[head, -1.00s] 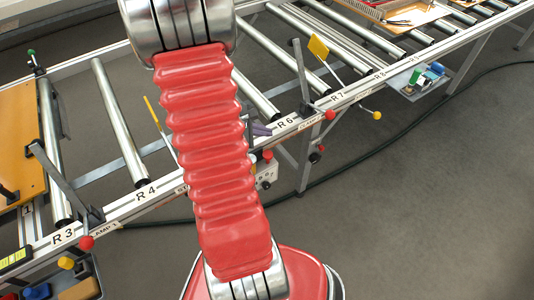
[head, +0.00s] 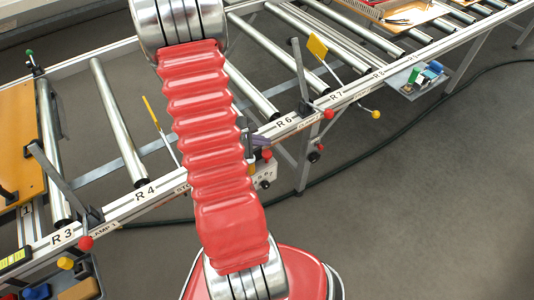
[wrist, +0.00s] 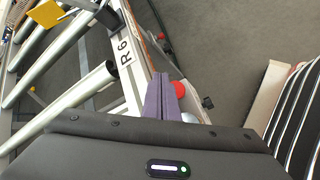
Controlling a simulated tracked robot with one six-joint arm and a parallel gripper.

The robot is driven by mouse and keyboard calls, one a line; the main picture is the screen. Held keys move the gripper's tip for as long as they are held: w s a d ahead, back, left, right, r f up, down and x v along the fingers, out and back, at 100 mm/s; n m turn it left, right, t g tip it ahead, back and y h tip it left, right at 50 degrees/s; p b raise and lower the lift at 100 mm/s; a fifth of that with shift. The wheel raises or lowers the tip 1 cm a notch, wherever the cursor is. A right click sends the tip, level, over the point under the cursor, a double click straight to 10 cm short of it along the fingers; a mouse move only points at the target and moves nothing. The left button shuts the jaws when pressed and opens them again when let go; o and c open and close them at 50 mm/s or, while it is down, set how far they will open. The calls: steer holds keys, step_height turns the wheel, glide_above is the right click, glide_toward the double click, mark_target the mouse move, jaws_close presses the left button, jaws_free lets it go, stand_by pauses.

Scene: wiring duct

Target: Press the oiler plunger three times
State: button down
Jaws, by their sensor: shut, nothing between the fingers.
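My gripper (wrist: 160,80) shows in the wrist view as two purple fingers pressed together, with nothing between them. In the head view only a small purple part of it (head: 261,140) shows beside my red arm, at the rail near the R 6 label. A red knob (wrist: 178,89) lies just right of the fingers in the wrist view; whether they touch cannot be told. A red knob (head: 267,154) also shows in the head view, above a small pale box (head: 265,172) on the rail side. I cannot clearly identify the oiler or its plunger; my arm and fingers hide part of this area.
The roller conveyor rail (head: 345,99) runs diagonally past the gripper. A yellow flag (head: 317,46) on a rod and a grey upright post (head: 300,75) rise near R 7. A side tray (head: 418,82) holds small items. Grey floor is open at right, crossed by a dark cable.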

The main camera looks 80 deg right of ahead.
mark_target(268, 153)
steer(key=shift+f, duration=1.65)
steer(key=shift+f, duration=1.35)
stand_by(2.4)
steer(key=shift+r, duration=1.4)
steer(key=shift+r, duration=2.5)
